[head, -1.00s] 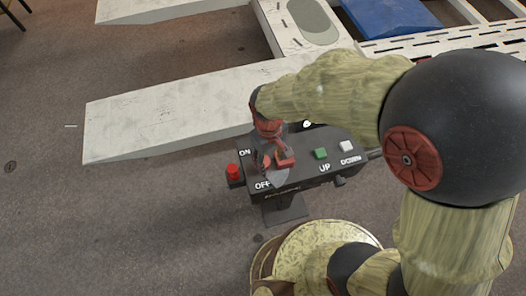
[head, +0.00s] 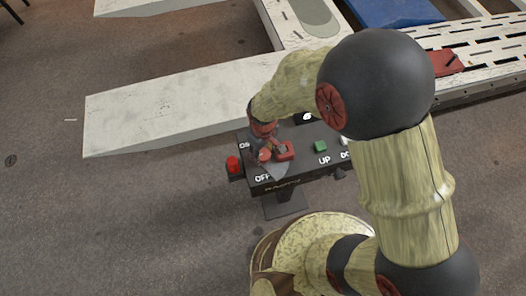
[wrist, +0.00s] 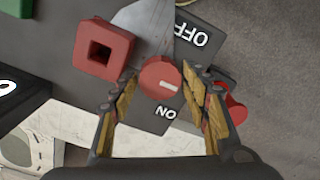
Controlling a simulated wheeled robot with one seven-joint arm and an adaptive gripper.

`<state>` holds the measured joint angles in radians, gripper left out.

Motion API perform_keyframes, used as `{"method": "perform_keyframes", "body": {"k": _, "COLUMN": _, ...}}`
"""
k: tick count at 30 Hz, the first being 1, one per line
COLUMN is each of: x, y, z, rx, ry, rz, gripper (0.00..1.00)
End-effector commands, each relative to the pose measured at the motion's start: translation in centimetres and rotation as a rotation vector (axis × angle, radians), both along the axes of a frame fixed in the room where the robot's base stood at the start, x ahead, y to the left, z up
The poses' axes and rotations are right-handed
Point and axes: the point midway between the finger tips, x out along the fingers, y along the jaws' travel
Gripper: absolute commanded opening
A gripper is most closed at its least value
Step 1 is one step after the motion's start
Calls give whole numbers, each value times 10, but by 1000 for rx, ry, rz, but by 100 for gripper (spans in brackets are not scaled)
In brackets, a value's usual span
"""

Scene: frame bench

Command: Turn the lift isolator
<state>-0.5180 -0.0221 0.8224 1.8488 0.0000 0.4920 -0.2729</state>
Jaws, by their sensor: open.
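The isolator is a round red knob with a short white mark on its face, seen in the wrist view (wrist: 157,76) between the ON and OFF labels. The mark sits on the lower right of the face. My gripper (wrist: 160,73) is open, with one finger on each side of the knob; I cannot tell whether they touch it. In the head view my gripper (head: 268,153) is down at the left end of the dark control box (head: 300,168) and mostly hides the knob. A grey metal plate (wrist: 150,20) lies beside the knob.
A square red block with a hole (wrist: 103,48) stands close to the knob. A red button (head: 233,164) sits at the box's left end, and a green UP button (head: 320,146) is to the right. A pale ramp (head: 170,110) lies behind the box. Floor at left is clear.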

Motion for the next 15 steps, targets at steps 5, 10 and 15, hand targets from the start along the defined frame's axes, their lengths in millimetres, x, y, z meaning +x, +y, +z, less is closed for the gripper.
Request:
{"method": "perform_keyframes", "body": {"k": 5, "x": 0, "y": 0, "z": 0, "rx": 0, "ry": 0, "rz": 0, "gripper": 46}}
{"method": "perform_keyframes", "body": {"k": 10, "x": 0, "y": 0, "z": 0, "rx": 0, "ry": 0, "rz": 0, "gripper": 39}}
{"method": "perform_keyframes", "body": {"k": 15, "x": 0, "y": 0, "z": 0, "rx": 0, "ry": 0, "rz": 0, "gripper": 29}}
